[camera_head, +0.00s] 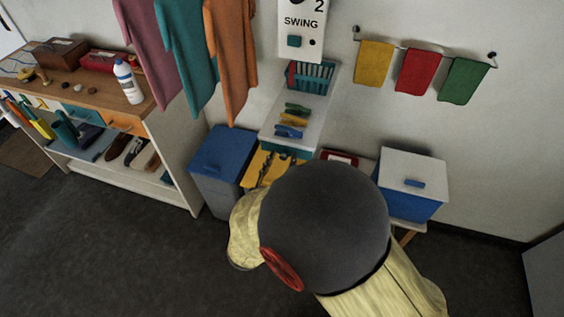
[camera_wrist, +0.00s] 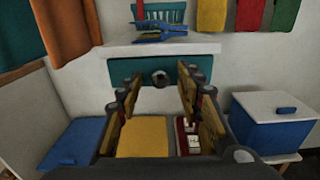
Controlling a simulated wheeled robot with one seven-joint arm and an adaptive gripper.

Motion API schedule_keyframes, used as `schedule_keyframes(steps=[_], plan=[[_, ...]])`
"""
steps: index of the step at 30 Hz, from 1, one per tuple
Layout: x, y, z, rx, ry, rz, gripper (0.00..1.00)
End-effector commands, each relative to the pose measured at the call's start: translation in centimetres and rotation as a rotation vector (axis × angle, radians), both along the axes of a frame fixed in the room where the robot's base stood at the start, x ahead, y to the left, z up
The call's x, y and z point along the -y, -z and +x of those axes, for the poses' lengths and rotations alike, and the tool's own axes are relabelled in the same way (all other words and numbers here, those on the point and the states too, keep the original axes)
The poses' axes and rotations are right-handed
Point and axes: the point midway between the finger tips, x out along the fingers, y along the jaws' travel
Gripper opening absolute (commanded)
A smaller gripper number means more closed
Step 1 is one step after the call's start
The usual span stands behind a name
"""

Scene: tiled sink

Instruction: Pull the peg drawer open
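The peg drawer has a teal front (camera_wrist: 207,70) with a dark round knob (camera_wrist: 161,77), under a white top. Its front looks flush with the cabinet, so it appears shut. In the head view only a strip of the teal front (camera_head: 284,151) shows above my arm. My gripper (camera_wrist: 159,80) is open and empty. Its two yellow-padded fingers point toward the drawer front, one on each side of the knob in the wrist view. The knob appears beyond the fingertips; the exact gap cannot be told. In the head view my arm hides most of the gripper.
A blue bin (camera_head: 219,158) is at left, and a blue box with a white lid (camera_head: 411,190) at right. Shirts (camera_head: 187,56) hang at upper left. A workbench (camera_head: 88,85) stands further left.

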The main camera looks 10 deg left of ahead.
Motion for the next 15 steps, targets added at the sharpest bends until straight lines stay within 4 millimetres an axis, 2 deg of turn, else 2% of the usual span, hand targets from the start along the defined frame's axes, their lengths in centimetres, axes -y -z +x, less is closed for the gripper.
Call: schedule_keyframes(steps=[11, 15], plan=[[0.05, -0.07, 0.61, 0.000, 0.000, 0.000, 0.37], [0.05, -0.06, 0.60, 0.000, 0.000, 0.000, 0.29]])
